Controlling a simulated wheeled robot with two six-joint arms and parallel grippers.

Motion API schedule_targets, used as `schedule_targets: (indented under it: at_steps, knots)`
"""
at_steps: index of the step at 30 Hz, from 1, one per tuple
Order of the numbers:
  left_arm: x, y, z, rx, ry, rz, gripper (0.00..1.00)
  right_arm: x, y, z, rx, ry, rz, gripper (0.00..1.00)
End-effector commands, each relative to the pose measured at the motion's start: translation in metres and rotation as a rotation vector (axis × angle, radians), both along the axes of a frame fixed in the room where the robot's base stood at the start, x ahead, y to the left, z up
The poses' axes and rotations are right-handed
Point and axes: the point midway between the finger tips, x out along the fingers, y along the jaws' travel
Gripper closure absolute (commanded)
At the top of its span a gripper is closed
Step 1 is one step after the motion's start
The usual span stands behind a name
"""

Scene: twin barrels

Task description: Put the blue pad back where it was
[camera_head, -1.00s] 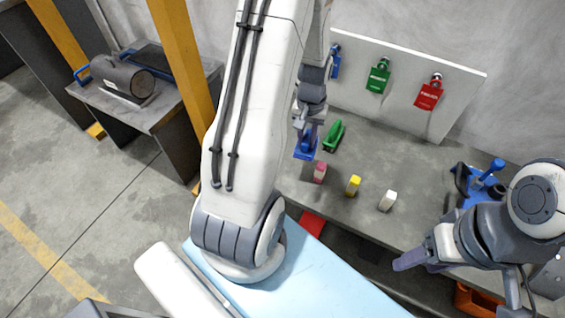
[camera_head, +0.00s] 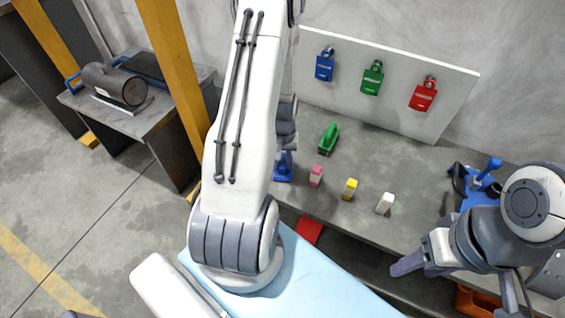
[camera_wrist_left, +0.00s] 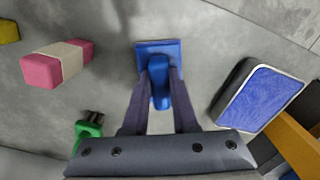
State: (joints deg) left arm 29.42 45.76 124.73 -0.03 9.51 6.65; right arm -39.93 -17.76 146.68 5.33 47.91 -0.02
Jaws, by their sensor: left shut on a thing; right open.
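The blue pad, a flat blue base (camera_wrist_left: 172,46) with an upright handle, is in my left gripper (camera_wrist_left: 160,80), whose fingers are shut on the handle. In the head view the blue pad (camera_head: 283,168) shows at the left of the grey workbench, beside my left arm. My left gripper itself is mostly hidden there behind the arm. I cannot tell whether the pad touches the bench. My right gripper (camera_head: 408,264) is open and empty at the bench's front edge.
A blue-topped slab (camera_wrist_left: 262,95) lies right of the held pad in the wrist view. A green handled pad (camera_head: 328,139) and pink (camera_head: 316,176), yellow (camera_head: 350,189) and white (camera_head: 384,203) blocks stand on the bench. Coloured tags hang on the white board (camera_head: 310,90).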

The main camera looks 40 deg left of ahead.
Motion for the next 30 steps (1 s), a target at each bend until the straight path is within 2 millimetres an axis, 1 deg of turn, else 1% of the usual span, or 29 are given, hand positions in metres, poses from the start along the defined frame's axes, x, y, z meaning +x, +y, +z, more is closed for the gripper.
schedule_targets:
  at_steps: [5,9,10,12,20,23,26,30]
  knots:
    - [0.0,0.0,0.001,0.001,-0.002,0.0,1.0,0.0,0.0,0.001,0.0,0.0,0.0,0.44]
    - [0.0,0.0,-0.003,0.001,-0.002,0.0,1.0,0.0,0.0,-0.002,0.0,0.0,0.0,0.44]
    - [0.0,0.0,-0.002,0.001,-0.002,0.0,0.66,0.0,0.0,-0.001,0.0,0.0,0.0,0.44]
    - [0.0,0.0,-0.002,0.001,-0.002,0.0,0.44,0.0,0.0,-0.001,0.0,0.0,0.0,0.44]
    - [0.0,0.0,-0.002,0.001,-0.001,0.0,0.44,0.0,0.0,-0.001,0.0,0.0,0.0,0.44]
    - [0.0,0.0,0.002,0.001,-0.002,0.0,0.44,0.0,0.0,0.002,0.0,0.0,0.0,0.44]
    - [0.001,0.001,0.013,0.002,-0.003,0.0,0.44,0.0,0.0,0.004,0.0,0.0,0.0,0.44]
    - [0.001,0.001,0.042,0.003,-0.005,0.0,0.44,0.0,0.0,0.011,0.0,0.0,0.0,0.44]
